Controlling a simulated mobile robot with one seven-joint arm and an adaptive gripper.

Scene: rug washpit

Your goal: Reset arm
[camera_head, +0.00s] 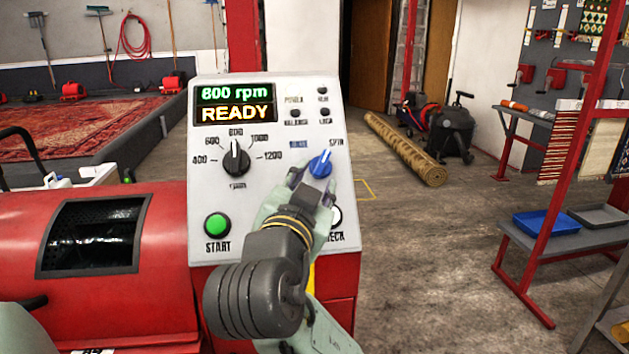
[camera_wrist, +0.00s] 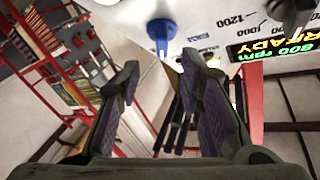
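My gripper (camera_head: 308,188) is in front of the white control panel (camera_head: 265,215), close to the blue selector knob (camera_head: 320,164) near the SPIN label. In the wrist view my gripper (camera_wrist: 160,72) has its two fingers spread with nothing between them. The blue knob (camera_wrist: 161,32) shows beyond the fingertips, apart from them. My arm covers the panel's lower right, including part of a white button (camera_head: 336,216) there. The display (camera_head: 235,103) reads READY and an rpm value whose first digit is hard to tell. The black speed dial (camera_head: 236,157) points up, near 800.
A green START button (camera_head: 217,225) is at the panel's lower left. A red machine drum (camera_head: 160,270) with a dark window stands left of it. Right of the panel, the floor (camera_head: 420,260) is open. A rolled rug (camera_head: 405,148) and a red rack (camera_head: 540,215) stand farther off.

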